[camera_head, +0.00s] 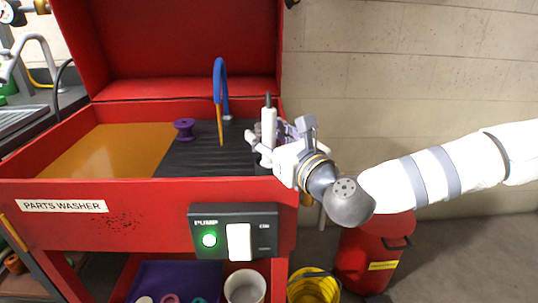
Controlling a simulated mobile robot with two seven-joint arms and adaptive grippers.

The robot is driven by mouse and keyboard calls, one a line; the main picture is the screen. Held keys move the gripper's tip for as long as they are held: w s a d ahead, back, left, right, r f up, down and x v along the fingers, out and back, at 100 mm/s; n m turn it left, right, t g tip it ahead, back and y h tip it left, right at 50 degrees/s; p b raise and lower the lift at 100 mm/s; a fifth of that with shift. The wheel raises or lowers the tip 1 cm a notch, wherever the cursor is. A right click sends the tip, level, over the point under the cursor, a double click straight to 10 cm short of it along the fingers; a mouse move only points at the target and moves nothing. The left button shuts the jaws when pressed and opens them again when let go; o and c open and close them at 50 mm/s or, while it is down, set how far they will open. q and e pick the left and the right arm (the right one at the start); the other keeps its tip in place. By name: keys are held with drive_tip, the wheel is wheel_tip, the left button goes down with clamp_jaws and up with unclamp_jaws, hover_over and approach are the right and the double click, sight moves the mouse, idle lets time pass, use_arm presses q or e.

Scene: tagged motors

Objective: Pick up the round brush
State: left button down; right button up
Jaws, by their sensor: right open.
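An upright white cylinder with a thin dark top (268,122) stands at the right end of the red parts washer. It looks like the round brush, but its lower part is hidden behind my right gripper. My right gripper (264,147) reaches in from the right with its fingers open, right at the white cylinder. I cannot tell whether the fingers touch it. My left gripper is not in view.
The red parts washer (130,225) has a raised lid and a dark ribbed area (200,160). A purple spool (184,128) and a blue hose with an orange nozzle (219,85) stand left of the gripper. A red can (370,255) and yellow bucket (313,288) are below.

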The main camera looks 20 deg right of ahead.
clamp_jaws()
drive_tip(key=shift+r, duration=0.1)
